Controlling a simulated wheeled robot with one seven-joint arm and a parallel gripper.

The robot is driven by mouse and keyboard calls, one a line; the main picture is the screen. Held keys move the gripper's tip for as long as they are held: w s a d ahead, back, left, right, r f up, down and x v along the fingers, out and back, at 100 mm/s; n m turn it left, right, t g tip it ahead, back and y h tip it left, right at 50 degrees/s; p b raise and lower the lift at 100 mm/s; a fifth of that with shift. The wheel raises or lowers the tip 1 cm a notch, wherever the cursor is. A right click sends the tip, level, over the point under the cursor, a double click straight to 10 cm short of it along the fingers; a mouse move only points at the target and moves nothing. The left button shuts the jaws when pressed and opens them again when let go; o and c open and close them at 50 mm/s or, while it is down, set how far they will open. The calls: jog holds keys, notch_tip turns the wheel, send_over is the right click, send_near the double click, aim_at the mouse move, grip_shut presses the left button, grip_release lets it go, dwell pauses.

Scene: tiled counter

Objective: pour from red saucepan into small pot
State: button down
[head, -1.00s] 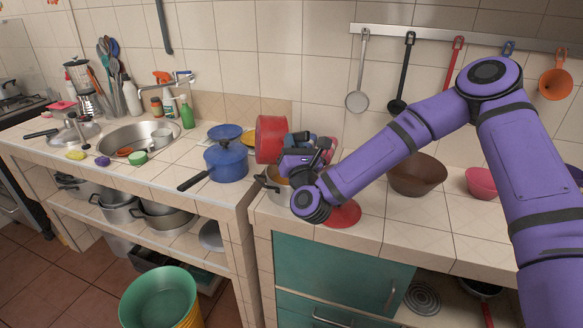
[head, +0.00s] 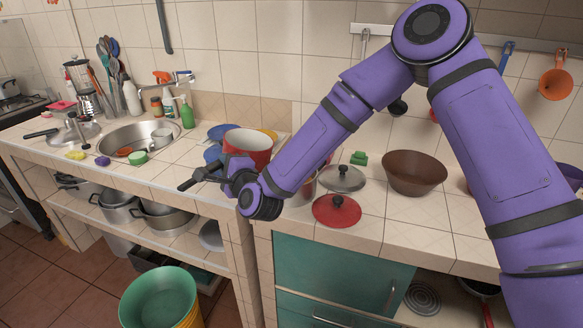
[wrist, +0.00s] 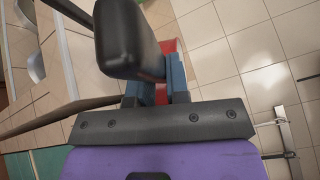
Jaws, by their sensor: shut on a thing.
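The red saucepan (head: 262,152), with a pale inside, is held up above the counter, its opening facing up. My gripper (head: 232,170) is shut on its handle. In the wrist view, my gripper (wrist: 157,90) is closed around the thick black handle (wrist: 128,35), with a sliver of the red saucepan (wrist: 171,52) behind it. The small pot is mostly hidden behind my forearm; a bit of metal side (head: 304,188) beside the arm may be part of it. Its contents cannot be seen now.
A blue pot (head: 212,153) stands close behind my gripper, partly covered. A red lid (head: 337,212), a glass lid (head: 343,179) and a brown bowl (head: 414,172) lie to the right.

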jog(key=a+f+n, duration=0.1)
jog(key=a+n, duration=0.1)
jog(key=a, duration=0.3)
jog(key=shift+g+h, duration=0.4)
jog(key=r, duration=0.3)
jog(key=s+r, duration=0.1)
jog(key=r, duration=0.1)
jog(key=shift+d+f, duration=0.1)
dwell(0.3)
